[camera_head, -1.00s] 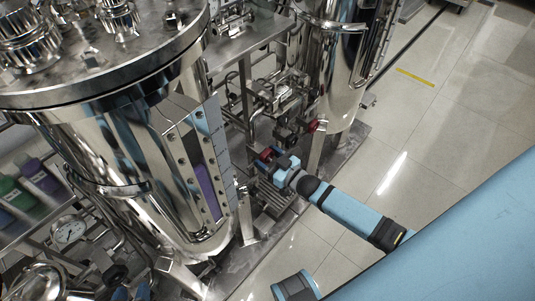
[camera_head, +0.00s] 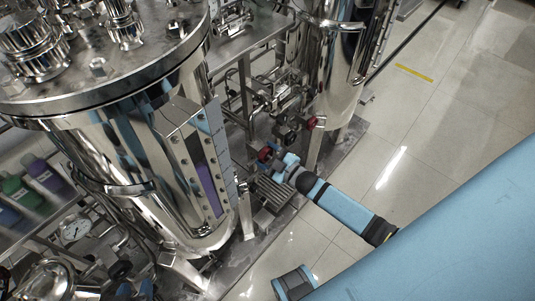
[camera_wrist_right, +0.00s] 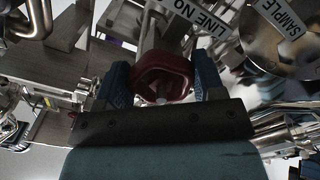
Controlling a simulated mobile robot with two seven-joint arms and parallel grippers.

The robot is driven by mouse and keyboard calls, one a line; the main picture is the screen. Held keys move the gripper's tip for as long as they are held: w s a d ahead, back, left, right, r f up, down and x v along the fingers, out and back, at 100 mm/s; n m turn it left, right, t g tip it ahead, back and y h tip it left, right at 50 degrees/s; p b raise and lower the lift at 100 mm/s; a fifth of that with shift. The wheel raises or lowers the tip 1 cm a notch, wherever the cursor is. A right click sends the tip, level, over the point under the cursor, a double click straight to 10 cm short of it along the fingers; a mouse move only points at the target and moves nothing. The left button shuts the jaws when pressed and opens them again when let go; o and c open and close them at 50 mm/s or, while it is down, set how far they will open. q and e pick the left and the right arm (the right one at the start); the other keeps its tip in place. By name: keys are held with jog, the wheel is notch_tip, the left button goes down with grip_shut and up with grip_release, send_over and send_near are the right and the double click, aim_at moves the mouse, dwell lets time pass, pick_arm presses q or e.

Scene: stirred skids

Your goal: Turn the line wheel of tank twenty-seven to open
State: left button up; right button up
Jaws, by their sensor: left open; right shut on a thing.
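A red hand wheel (camera_head: 265,154) sits low on the pipework between the two steel tanks. My right gripper (camera_head: 277,158) comes in from the right and is shut on this wheel. In the right wrist view the red wheel (camera_wrist_right: 162,75) lies between the two blue fingers, under a label (camera_wrist_right: 190,28) reading "LINE NO", its rest cut off. No tank number is readable.
The large near tank (camera_head: 105,140) fills the left, with a sight strip on its side. A second tank (camera_head: 335,70) stands behind. Another red wheel (camera_head: 312,122) is close to the held one. A "SAMPLE" label (camera_wrist_right: 288,20) hangs nearby. The tiled floor at right is clear.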

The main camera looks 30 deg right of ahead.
dwell(0.4)
jog(key=o, duration=0.9)
jog(key=shift+s, duration=0.1)
pick_arm(q)
jog(key=shift+r+p, duration=0.15)
jog(key=shift+p, duration=0.45)
pick_arm(e)
jog(key=v, duration=1.3)
jog(key=shift+s+d, duration=0.15)
jog(key=shift+s, duration=0.15)
pick_arm(q)
jog(key=shift+r, duration=0.25)
